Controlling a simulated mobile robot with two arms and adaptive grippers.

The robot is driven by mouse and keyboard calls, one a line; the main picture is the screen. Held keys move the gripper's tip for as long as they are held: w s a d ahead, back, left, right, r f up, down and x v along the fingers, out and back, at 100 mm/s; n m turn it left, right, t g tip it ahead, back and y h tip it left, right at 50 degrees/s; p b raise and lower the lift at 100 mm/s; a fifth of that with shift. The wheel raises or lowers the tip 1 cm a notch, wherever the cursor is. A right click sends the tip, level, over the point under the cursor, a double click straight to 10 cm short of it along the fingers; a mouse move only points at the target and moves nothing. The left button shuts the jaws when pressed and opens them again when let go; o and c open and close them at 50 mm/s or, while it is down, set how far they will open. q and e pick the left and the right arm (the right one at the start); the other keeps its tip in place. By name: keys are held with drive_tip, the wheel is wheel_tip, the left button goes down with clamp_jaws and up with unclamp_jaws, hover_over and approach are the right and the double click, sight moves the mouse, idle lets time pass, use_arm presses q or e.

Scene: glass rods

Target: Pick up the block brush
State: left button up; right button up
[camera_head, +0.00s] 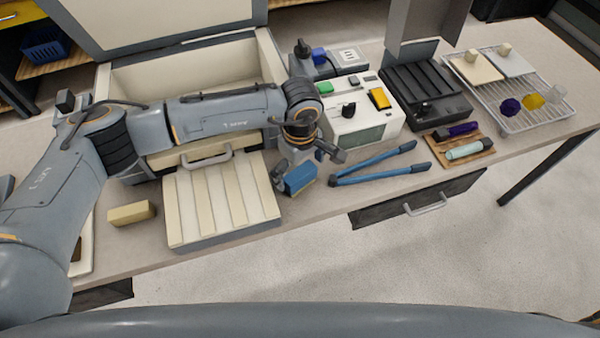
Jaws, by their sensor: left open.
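A small blue block with a pale edge, which looks like the block brush (300,178), lies on the table between the slatted kiln shelf and the blue long-handled tool. My left gripper (307,166) is open and points down just above and behind it. One finger shows at the block's left side and the other to its upper right. I cannot tell whether the fingers touch it. The arm hides part of the kiln behind. My right gripper is out of view.
A slatted cream board (222,203) and a tan block (131,213) are to the left. The blue long-handled tool (378,172) lies close on the right. A white device (360,115) stands behind. Bare table lies in front of the blue block.

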use_arm(q)
drive_tip(key=shift+f, duration=1.2)
drive_tip(key=c, duration=1.1)
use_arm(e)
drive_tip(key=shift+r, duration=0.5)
